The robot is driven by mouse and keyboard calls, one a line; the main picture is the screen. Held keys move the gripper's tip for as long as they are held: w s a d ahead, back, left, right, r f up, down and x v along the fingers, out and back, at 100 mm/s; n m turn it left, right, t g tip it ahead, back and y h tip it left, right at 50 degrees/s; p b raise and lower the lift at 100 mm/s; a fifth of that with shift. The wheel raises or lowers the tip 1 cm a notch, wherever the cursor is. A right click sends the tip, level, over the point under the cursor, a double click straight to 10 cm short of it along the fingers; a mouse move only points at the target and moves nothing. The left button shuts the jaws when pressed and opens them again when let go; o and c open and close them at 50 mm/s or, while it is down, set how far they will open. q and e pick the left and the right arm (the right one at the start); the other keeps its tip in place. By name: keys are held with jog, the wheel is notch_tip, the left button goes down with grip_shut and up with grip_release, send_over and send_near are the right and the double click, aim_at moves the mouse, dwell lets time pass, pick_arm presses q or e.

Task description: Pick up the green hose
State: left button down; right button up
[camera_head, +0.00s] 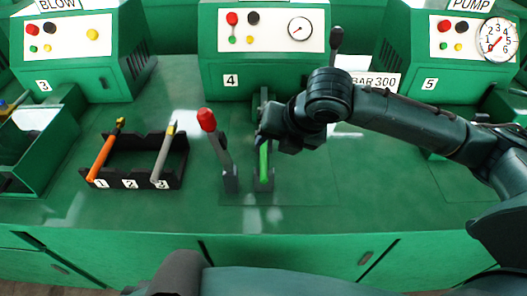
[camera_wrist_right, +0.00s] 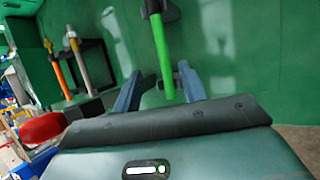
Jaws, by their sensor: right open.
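In the right wrist view the green hose (camera_wrist_right: 162,55) runs down between the two open fingers of my right gripper (camera_wrist_right: 160,90). A gap shows between the hose and the fingers. My left gripper is not in view.
A red-knobbed lever (camera_head: 208,120) stands just left of the hose. A black rack (camera_head: 135,165) marked 1, 2, 3 holds an orange hose (camera_head: 101,158) and a grey hose (camera_head: 163,152). An open green bin (camera_head: 62,150) is at the far left. The bench right of the hose is clear.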

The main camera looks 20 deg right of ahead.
aim_at(266, 153)
jog(key=shift+d+b+x, duration=0.15)
jog(key=shift+x, duration=1.35)
jog(key=shift+d+b+x, duration=0.1)
jog(key=shift+b+x, duration=0.05)
jog(key=shift+x, duration=1.35)
jog(key=shift+s+f, duration=0.1)
jog(key=shift+c, duration=0.4)
grip_shut()
